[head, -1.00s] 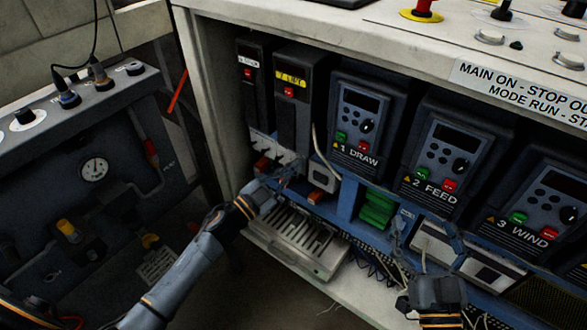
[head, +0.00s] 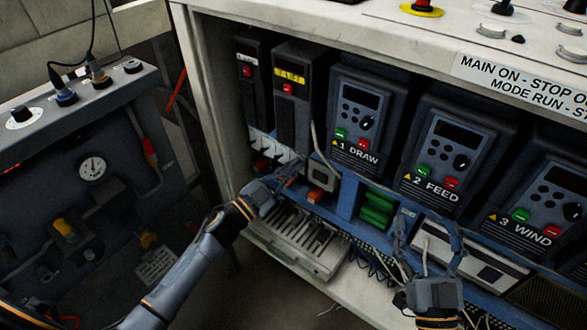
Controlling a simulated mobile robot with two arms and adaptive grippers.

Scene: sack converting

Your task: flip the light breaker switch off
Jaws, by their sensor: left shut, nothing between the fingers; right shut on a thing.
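A row of small white breakers (head: 276,149) with red parts sits low at the left of the open cabinet, under two tall dark units. One tall unit (head: 292,110) has a yellow label, too small to read surely. My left gripper (head: 289,174) is shut and empty at the lower right of the breaker row, partly covering it. I cannot tell whether it touches a lever, or which breaker is for the light. My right gripper (head: 428,238) is further right, shut on a white-fronted module (head: 478,266), with its fingers at the module's left end.
Drives marked 1 DRAW (head: 358,120), 2 FEED (head: 440,158) and 3 WIND (head: 535,205) stand above the rail. A grey box (head: 322,175) and green terminals (head: 376,210) lie between my grippers. A slotted tray (head: 300,243) is below my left gripper.

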